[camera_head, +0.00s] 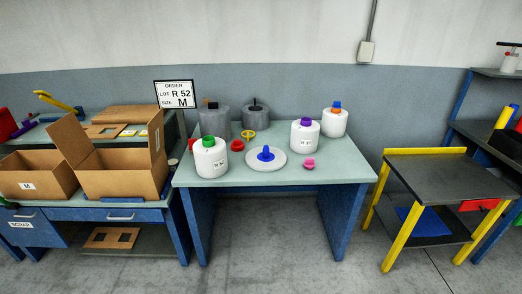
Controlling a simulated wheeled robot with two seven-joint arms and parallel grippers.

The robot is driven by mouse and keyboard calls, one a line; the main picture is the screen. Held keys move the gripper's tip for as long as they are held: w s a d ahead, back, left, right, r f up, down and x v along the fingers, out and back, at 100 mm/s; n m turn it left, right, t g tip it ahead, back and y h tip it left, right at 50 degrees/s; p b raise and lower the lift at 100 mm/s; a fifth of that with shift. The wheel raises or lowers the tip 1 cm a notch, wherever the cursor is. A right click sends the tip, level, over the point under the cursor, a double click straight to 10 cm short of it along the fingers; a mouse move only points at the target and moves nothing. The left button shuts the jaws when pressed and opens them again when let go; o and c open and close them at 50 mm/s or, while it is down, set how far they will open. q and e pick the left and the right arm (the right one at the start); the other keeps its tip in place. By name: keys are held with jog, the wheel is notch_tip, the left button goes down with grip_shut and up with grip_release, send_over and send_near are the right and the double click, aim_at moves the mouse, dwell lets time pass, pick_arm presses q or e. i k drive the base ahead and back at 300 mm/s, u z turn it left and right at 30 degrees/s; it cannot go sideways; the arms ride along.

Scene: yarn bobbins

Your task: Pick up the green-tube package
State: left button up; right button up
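The green-tube package is a white yarn bobbin (210,160) with a green tube end (208,142) on top and a small label on its front. It stands upright at the front left of the table (340,177). Two other white packages stand on the same table: one with a purple top (305,135) right of the middle, and one with an orange and blue top (335,121) at the back right. Neither of my grippers shows in the head view.
A white disc with a blue cone (266,156) lies right of the green-tube package. A red piece (237,145), a yellow ring (249,134), a pink piece (309,164) and grey cylinders (214,121) are near. An order sign (175,94) and open cardboard boxes (124,172) stand left.

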aim_at(210, 152)
jog(key=z, duration=0.75)
jog(key=i, duration=0.75)
jog(key=z, duration=0.5)
jog(key=i, duration=0.95)
jog(key=u, duration=1.05)
jog(key=i, duration=0.65)
jog(key=u, duration=0.8)
